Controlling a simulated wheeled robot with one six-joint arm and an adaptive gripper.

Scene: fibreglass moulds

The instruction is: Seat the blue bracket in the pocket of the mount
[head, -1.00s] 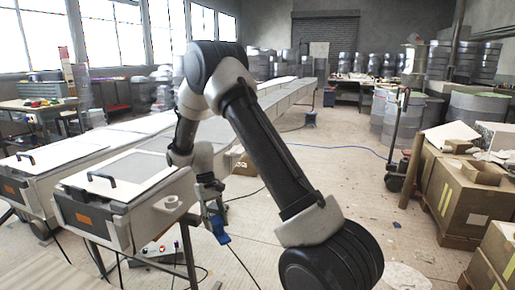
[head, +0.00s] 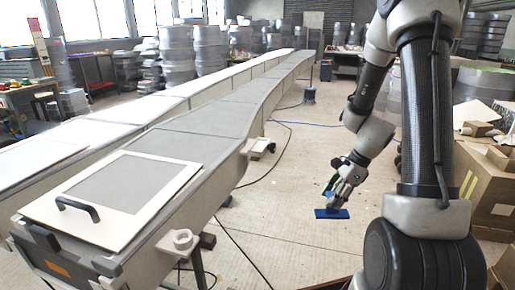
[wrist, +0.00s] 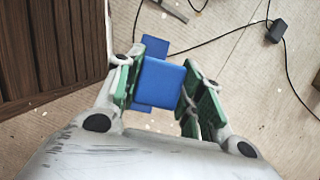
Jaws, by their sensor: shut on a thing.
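My gripper (head: 340,190) hangs out over the floor right of the long mould and is shut on the blue bracket (head: 331,213). In the wrist view the blue bracket (wrist: 162,82) sits between the green finger pads of my gripper (wrist: 164,88), with a broad plate nearest me and a bar reaching out beyond it. Nothing is seen touching the bracket except the fingers. I cannot make out the mount's pocket for certain. A pale block with a round raised ring (head: 180,242) is fixed at the near right side of the mould, well left of my gripper.
The long grey mould (head: 215,125) runs away from me, with a handled panel (head: 125,195) on its near end. Cardboard boxes (head: 490,185) stand at right. Dark slatted wood (wrist: 50,50) fills the wrist view's left. Cables (head: 240,255) cross the otherwise clear floor.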

